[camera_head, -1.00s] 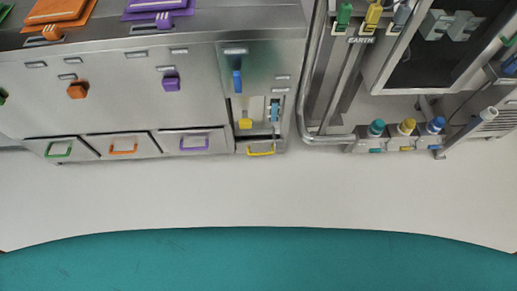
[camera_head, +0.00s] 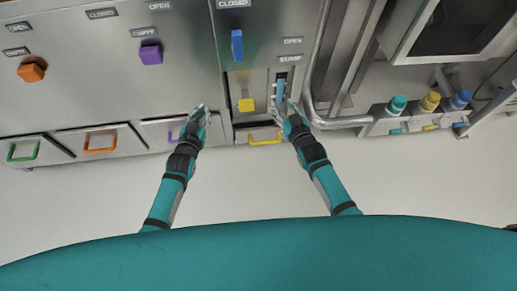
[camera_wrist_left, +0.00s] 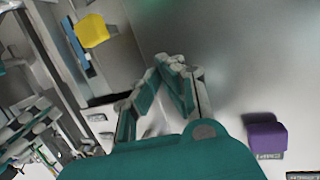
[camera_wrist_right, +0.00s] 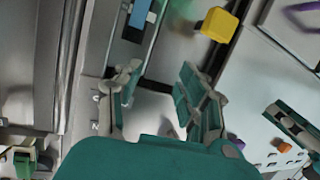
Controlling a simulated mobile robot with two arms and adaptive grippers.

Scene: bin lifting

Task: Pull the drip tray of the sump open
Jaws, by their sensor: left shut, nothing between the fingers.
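The sump panel carries a "SUMP" label, a blue vertical slider (camera_head: 280,92) and a yellow knob (camera_head: 246,105). Below it is the drip tray, a narrow metal drawer front with a yellow bar handle (camera_head: 264,138), which looks closed. My left gripper (camera_head: 200,112) is shut and empty, left of the yellow handle and in front of the purple-handled drawer. Its fingers converge in the left wrist view (camera_wrist_left: 168,68). My right gripper (camera_head: 287,108) is right of and above the yellow handle, near the slider. Its fingers stand apart and empty in the right wrist view (camera_wrist_right: 155,85).
Drawers with green (camera_head: 22,151), orange (camera_head: 100,142) and purple handles line the left; my left arm partly hides the purple one. A bent metal pipe (camera_head: 340,122) and coloured bottle-like caps (camera_head: 430,102) stand at right. The pale floor below is clear.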

